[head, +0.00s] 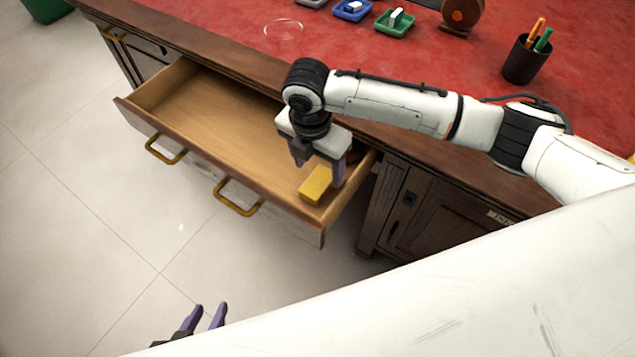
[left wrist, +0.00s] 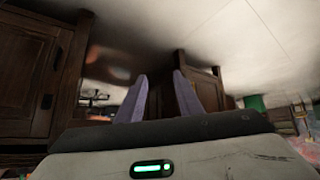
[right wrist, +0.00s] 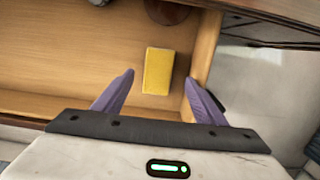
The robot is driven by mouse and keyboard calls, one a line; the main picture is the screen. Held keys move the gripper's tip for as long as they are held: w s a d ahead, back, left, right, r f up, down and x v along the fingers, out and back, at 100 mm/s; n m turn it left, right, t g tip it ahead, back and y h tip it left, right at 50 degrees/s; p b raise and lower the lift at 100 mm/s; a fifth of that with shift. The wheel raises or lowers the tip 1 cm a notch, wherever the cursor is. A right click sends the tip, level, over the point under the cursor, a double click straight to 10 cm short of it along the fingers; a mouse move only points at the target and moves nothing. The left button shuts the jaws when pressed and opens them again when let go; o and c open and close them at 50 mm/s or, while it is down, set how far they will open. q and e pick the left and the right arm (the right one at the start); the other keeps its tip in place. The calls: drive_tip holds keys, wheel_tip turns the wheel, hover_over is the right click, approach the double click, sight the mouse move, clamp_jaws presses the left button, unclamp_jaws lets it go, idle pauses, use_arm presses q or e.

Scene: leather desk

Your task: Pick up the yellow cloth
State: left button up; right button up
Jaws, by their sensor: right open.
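The yellow cloth (head: 316,184) looks like a small folded block and lies on the floor of the open drawer, near its right end. It also shows in the right wrist view (right wrist: 158,71). My right gripper (head: 319,174) is inside the drawer's opening, pointing down over the cloth. Its purple fingers are open, and in the right wrist view the cloth lies between and beyond the fingertips, with a gap on both sides. My left gripper (head: 210,308) is low at the bottom of the head view, over the floor, with fingers apart and nothing between them.
The wooden drawer (head: 215,105) is pulled out, with its right wall (right wrist: 206,50) close to the cloth. A dark reddish round object (right wrist: 167,10) lies in it behind the cloth. The red desk top (head: 225,25) holds small trays and a pen cup (head: 524,62).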

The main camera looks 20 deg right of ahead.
sight(318, 182)
wheel_tip(318, 182, down, 5)
drive_tip(key=shift+w+r, duration=0.1)
drive_tip(key=shift+w, duration=0.05)
drive_tip(key=c, duration=1.1)
wheel_tip(318, 182, up, 10)
drive_tip(key=shift+p, duration=0.35)
drive_tip(key=shift+c, duration=0.2)
drive_tip(key=o, duration=0.5)
drive_tip(key=c, duration=0.4)
